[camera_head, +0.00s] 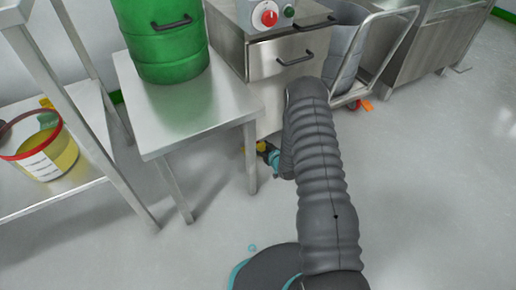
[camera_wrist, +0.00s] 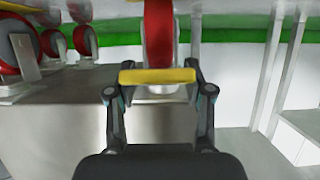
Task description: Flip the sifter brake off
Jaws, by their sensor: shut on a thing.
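The yellow brake lever (camera_wrist: 172,76) lies as a level bar between my fingertips in the wrist view, in front of a red caster wheel (camera_wrist: 158,28). My gripper (camera_wrist: 157,79) is shut on this bar, with a finger at each end. In the head view, a small yellow part (camera_head: 262,146) shows low beside the steel cabinet (camera_head: 287,58). The end of my arm reaches down there, and my gripper is mostly hidden behind the arm. I cannot tell from the frames which unit is the sifter.
A steel table (camera_head: 193,118) with a green drum (camera_head: 166,40) stands close left of my arm. A shelf (camera_head: 75,180) with a yellow tub (camera_head: 42,150) is farther left. More red casters (camera_wrist: 85,40) show in the wrist view. The floor at right is clear.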

